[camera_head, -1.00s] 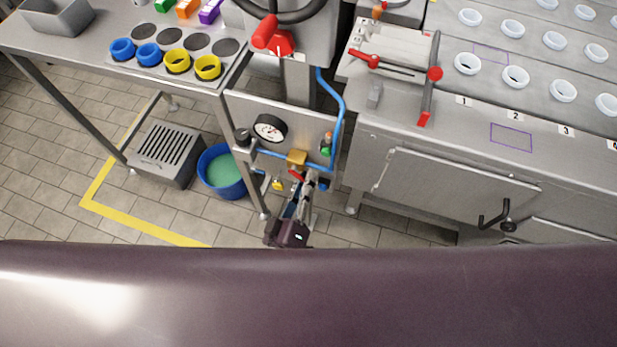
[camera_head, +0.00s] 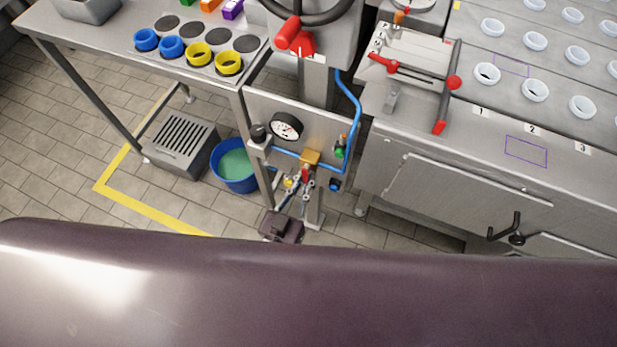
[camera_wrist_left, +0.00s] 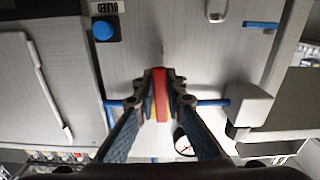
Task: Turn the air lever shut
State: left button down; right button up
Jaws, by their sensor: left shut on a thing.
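The red air lever (camera_head: 305,174) hangs below the brass valve body (camera_head: 310,157) on the blue air pipe under the gauge panel. My left gripper (camera_head: 301,188) reaches up to it from below, its fingers either side of the lever. In the left wrist view the red lever (camera_wrist_left: 160,88) lies between the fingertips of my left gripper (camera_wrist_left: 160,103), which are shut on it. There the lever stands roughly square across the blue pipe (camera_wrist_left: 212,102). The fingers hide part of the valve. My right gripper is not in view.
The pressure gauge (camera_head: 286,126) and a green-topped fitting (camera_head: 340,152) sit close to the valve. A blue bucket (camera_head: 234,180) stands on the floor at left. A steel cabinet (camera_head: 450,195) is at right. A blue button (camera_wrist_left: 103,30) shows in the wrist view.

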pick_arm(q)
jog(key=shift+a+f+m, duration=0.1)
jog(key=shift+a+m, duration=0.05)
jog(key=shift+m, duration=0.25)
jog(key=c, duration=2)
grip_release()
jog(key=shift+o, duration=0.2)
jog(key=shift+s, duration=0.1)
jog(key=v, duration=1.2)
